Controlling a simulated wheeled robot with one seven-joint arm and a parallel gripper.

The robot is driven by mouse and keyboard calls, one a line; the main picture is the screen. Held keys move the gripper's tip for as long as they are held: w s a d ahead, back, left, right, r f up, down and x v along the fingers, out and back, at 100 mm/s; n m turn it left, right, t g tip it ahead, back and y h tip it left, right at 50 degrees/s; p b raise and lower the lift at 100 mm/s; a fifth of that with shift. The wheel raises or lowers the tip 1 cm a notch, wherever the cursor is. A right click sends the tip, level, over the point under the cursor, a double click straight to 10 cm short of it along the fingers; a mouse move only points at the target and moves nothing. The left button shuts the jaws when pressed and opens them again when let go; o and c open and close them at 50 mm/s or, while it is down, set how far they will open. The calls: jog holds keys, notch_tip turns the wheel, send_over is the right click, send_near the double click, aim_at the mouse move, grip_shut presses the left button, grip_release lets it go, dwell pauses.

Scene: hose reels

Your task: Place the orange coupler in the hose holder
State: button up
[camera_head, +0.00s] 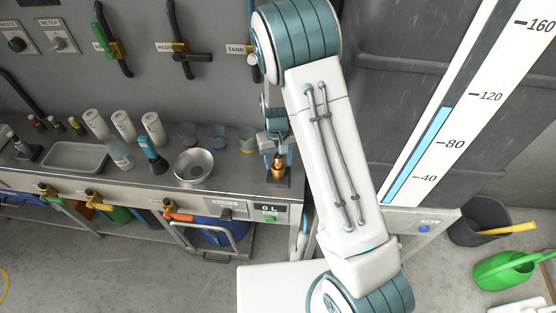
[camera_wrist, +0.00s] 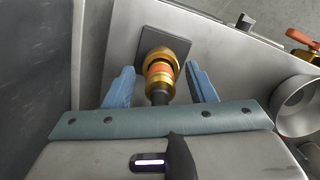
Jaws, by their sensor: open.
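The orange coupler (camera_wrist: 160,72), with brass-coloured rings and a black hose end, sits at a dark square holder base (camera_wrist: 150,40) in the wrist view. In the head view the coupler (camera_head: 279,163) stands roughly upright at the bench's right end, on the dark base (camera_head: 284,183). My gripper (camera_wrist: 160,75) is open, with one blue finger on each side of the coupler and visible gaps between. In the head view my gripper (camera_head: 277,143) is just above the coupler. How deep the coupler sits in the holder is hidden.
A metal bowl (camera_head: 193,165) stands left on the bench, with cups (camera_head: 218,137) and white cylinders (camera_head: 123,125) beyond. Hoses with labelled nozzles (camera_head: 180,47) hang on the back wall. A display (camera_head: 268,208) is on the bench front. A green watering can (camera_head: 505,270) stands at right.

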grip_shut()
